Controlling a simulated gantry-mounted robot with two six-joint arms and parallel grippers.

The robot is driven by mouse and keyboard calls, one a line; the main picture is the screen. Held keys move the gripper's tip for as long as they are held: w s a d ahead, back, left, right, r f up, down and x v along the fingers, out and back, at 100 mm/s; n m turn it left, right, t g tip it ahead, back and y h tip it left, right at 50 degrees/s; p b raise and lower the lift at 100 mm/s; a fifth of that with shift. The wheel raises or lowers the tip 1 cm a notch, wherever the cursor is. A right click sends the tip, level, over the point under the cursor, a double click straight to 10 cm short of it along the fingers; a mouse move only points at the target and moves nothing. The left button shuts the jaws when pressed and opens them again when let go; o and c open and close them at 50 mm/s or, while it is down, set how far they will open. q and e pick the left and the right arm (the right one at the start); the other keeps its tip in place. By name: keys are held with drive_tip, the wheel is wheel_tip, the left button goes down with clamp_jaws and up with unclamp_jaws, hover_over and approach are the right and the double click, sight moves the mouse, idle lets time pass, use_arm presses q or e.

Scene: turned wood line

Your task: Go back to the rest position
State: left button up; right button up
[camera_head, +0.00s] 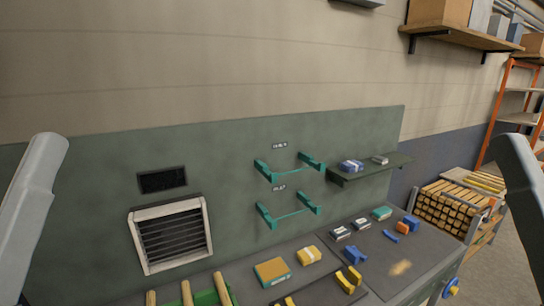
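Both of my arms show only as pale grey links at the left and right edges of the head view. Neither gripper can be made out, so what they hold is hidden. Below the green panel (100,200) is a dark workbench (230,272). On it lie a teal and tan box (272,271), a yellow block (308,256), a blue piece (355,255) and a yellow piece (348,280). Turned wooden rods (187,293) stand in a green holder (206,299) at the bottom edge.
Two teal wall brackets (290,167) (288,211) are fixed to the panel, both empty. A small shelf (372,167) holds a blue and white pack (351,166). A vent (171,235) is at left. Stacked wood (452,207) and an orange rack (510,100) stand at right.

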wheel_tip(320, 180, up, 24)
drive_tip(key=p, duration=2)
drive_tip(key=shift+f, duration=0.15)
